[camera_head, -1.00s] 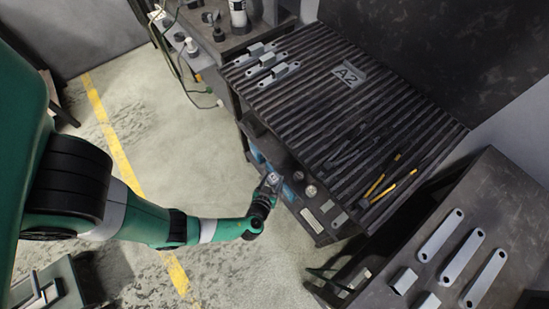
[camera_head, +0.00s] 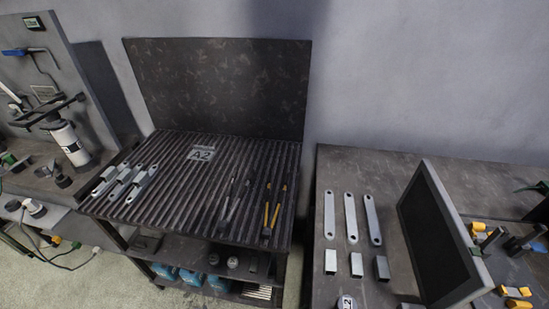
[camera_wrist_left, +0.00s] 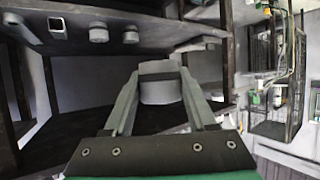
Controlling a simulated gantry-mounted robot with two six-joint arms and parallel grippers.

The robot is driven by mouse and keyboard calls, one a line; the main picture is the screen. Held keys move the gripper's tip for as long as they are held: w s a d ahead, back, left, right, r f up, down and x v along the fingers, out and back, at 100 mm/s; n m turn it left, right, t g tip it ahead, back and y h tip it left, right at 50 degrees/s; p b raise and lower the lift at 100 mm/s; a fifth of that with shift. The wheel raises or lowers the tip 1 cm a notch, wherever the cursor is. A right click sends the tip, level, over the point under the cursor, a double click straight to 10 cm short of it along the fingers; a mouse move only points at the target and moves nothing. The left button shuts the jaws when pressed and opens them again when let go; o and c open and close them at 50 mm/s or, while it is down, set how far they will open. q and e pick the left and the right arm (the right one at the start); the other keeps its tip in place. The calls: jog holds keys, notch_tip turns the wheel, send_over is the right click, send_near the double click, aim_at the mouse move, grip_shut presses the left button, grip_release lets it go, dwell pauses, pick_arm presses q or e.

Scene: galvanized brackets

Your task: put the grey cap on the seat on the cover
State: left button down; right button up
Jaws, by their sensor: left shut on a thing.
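In the left wrist view my left gripper (camera_wrist_left: 160,90) is shut on a grey rounded cap (camera_wrist_left: 160,92), which has a dark band along its upper edge. The cap is held between the two fingers, clear of the shelf edge. My right gripper is in neither view. I cannot make out the cover or its seat with certainty in these views. In the head view, a small light label at the bottom edge may be on my left arm; I cannot tell.
A dark slatted table (camera_head: 190,215) carries grey brackets (camera_head: 125,182) and pliers (camera_head: 272,210). Small round parts (camera_head: 232,262) sit on its lower shelf. The right bench (camera_head: 330,178) holds long brackets (camera_head: 351,217), short blocks (camera_head: 356,265) and an upright dark panel (camera_head: 435,240).

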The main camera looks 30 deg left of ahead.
pick_arm(q)
jog(key=w+d+r+m+t+h, duration=0.4)
jog(key=d+r, duration=0.3)
jog(key=r, duration=0.5)
jog(key=w+d+r+m+t+h, duration=0.25)
jog(key=d+r+m+h, duration=0.4)
jog(key=r, duration=0.45)
notch_tip(320, 180, up, 31)
jog(key=s+d+g+p, duration=0.1)
jog(key=p, duration=3.7)
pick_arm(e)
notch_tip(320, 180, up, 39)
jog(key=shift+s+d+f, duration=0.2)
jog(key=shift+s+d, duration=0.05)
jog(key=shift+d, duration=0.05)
pick_arm(q)
jog(key=shift+d+r+m, duration=0.1)
jog(key=shift+m, duration=0.15)
